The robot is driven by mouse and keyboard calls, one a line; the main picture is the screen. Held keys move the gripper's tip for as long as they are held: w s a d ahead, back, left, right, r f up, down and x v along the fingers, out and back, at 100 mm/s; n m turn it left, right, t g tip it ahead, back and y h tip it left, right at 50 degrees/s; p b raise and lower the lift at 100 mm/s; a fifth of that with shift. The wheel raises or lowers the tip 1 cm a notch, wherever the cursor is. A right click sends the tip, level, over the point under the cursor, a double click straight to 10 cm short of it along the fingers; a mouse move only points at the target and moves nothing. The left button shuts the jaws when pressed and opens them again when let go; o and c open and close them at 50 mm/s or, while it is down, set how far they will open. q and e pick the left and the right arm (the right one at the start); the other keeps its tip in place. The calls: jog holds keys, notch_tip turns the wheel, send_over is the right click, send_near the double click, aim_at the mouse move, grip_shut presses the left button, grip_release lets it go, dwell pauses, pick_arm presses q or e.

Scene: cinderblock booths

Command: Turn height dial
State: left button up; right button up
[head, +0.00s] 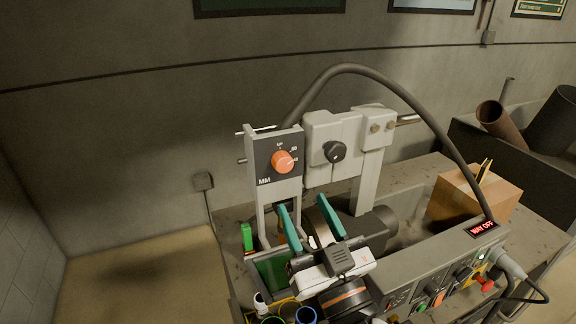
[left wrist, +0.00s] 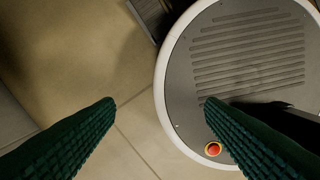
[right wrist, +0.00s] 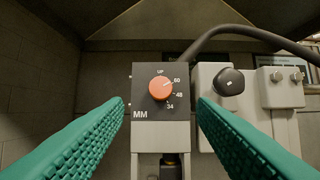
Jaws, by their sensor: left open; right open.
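The height dial is an orange round knob (head: 284,161) on a dark panel (head: 263,159) marked "MM", at the top of a grey upright on the machine. In the right wrist view the orange knob (right wrist: 161,88) sits ahead, between the fingertips, with "UP", 60, 48 and 34 printed around it. My right gripper (head: 307,214) is open, its teal fingers pointing up toward the panel from below; nothing is between them, and they look apart from the knob. My left gripper (left wrist: 160,102) is open and empty above the floor, away from the machine.
A black knob (head: 334,151) is right of the dial on a grey housing. A thick cable (head: 350,69) arches over the machine. A cardboard box (head: 468,196) and a "WAY OFF" display (head: 482,228) are at right. Cups (head: 305,315) stand at the front. Floor at left is clear.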

aim_at(285, 168)
jog(key=p+x, duration=0.1)
jog(key=x, duration=0.3)
jog(key=shift+w, duration=0.15)
jog(key=p+x, duration=0.1)
jog(key=x, duration=0.2)
jog(key=shift+w+a, duration=0.1)
jog(key=shift+w, duration=0.25)
jog(key=shift+c, duration=0.4)
pick_arm(q)
jog(key=w+r, duration=0.1)
jog(key=r, duration=0.2)
jog(key=shift+w+a, duration=0.15)
jog(key=shift+w, duration=0.25)
pick_arm(e)
jog(key=c, duration=0.9)
